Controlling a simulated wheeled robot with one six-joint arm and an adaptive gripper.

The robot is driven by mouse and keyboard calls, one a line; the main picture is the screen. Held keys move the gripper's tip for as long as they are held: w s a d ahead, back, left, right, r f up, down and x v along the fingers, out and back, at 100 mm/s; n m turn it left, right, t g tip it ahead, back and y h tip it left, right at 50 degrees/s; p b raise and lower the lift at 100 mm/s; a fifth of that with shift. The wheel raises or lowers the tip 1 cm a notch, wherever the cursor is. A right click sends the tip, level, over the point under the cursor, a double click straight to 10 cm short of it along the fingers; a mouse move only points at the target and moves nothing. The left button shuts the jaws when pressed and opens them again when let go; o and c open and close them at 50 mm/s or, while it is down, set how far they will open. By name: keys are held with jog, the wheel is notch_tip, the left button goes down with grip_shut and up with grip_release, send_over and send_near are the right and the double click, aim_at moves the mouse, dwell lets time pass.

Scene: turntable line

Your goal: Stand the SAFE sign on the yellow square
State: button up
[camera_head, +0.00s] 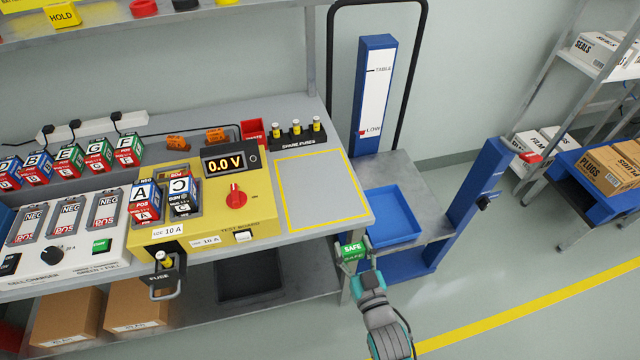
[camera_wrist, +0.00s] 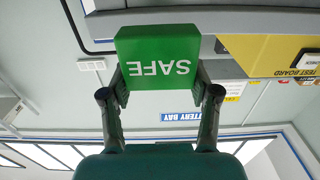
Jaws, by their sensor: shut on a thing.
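The green SAFE sign (camera_head: 351,250) is held by my gripper (camera_head: 356,262) in front of the bench's front right corner, near the lift table. In the wrist view my gripper (camera_wrist: 161,92) is shut on the SAFE sign (camera_wrist: 158,50), with one finger on each side and the lettering upside down in that picture. The yellow square (camera_head: 323,188) is an outline on the right end of the bench top, and it is empty. The sign is apart from the square, to its lower right in the head view.
The test board (camera_head: 205,228) stands left of the square, with spare fuses (camera_head: 298,138) and a red box behind. A blue tray (camera_head: 391,214) sits on the lift table (camera_head: 421,190) to the right. The bench edge lies just behind the sign.

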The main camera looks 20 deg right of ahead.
aim_at(357, 245)
jog(key=r, duration=0.1)
jog(key=s+r, duration=0.1)
jog(key=r, duration=0.1)
jog(key=shift+s+r, duration=0.2)
jog(key=shift+r, duration=0.1)
jog(key=shift+d+r, duration=0.1)
jog(key=shift+r, duration=0.2)
jog(key=w, duration=1.7)
jog(key=shift+w, duration=0.2)
jog(key=shift+w+f, duration=0.1)
jog(key=shift+w, duration=0.15)
jog(key=shift+f, duration=0.2)
jog(key=shift+f, duration=0.1)
jog(key=o, duration=1.2)
jog(key=shift+s, duration=0.1)
jog(key=shift+c, duration=0.2)
